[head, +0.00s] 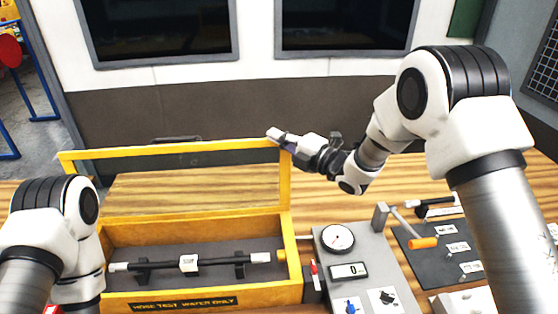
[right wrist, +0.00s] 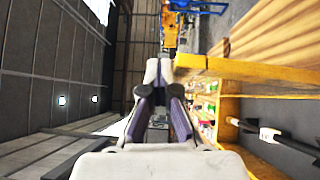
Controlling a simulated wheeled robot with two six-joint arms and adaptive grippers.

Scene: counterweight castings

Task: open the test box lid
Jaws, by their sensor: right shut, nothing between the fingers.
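In the right wrist view, the shut fingertips (right wrist: 164,70) are beside the yellow lid frame (right wrist: 265,72). My left arm is at the lower left; its gripper is hidden.
A dark rod with a white label (head: 188,264) lies on supports inside the box. To the right is a grey panel with a dial gauge (head: 338,238) and an orange-handled lever (head: 423,243). Two dark screens hang on the wall behind.

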